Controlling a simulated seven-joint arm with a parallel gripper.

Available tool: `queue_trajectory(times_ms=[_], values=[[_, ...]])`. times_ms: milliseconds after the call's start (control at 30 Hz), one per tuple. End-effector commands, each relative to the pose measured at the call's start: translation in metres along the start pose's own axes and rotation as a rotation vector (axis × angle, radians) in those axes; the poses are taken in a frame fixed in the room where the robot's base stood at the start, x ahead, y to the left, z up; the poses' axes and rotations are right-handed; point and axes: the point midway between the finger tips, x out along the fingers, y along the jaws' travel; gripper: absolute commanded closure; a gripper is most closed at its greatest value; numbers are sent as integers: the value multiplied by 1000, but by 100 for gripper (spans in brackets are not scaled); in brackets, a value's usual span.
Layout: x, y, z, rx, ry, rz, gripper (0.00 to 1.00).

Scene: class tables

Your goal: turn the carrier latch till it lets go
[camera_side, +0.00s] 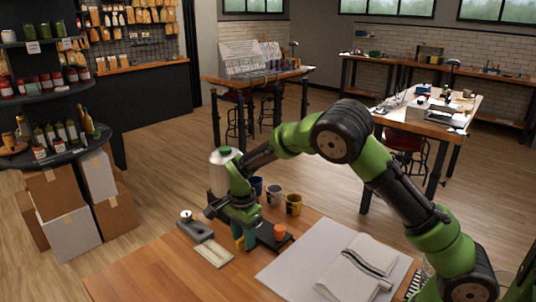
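My gripper (246,240) points down over the near wooden table, at the left end of a black flat base (268,241). Its fingertips are small and partly merge with what is behind them, so I cannot tell whether they touch or hold anything. An orange piece (280,232) stands on the black base, just right of the fingers. A grey block with a round knob (194,226) sits to the left of my gripper. I cannot make out for certain which part is the carrier latch; it may be hidden by my gripper.
A pale flat tile (214,254) lies in front of the grey block. A white board (292,270) with folded cloth (352,278) covers the right. The table's front left is clear.

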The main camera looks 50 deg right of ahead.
Motion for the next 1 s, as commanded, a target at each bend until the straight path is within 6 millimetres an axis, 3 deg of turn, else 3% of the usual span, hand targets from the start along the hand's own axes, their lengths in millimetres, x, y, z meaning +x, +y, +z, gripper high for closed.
queue_trajectory(times_ms=[200, 467, 1000], values=[[0, 0, 0, 0, 0, 0, 61], [0, 0, 0, 0, 0, 0, 99], [0, 0, 0, -93, -1, 0, 100]])
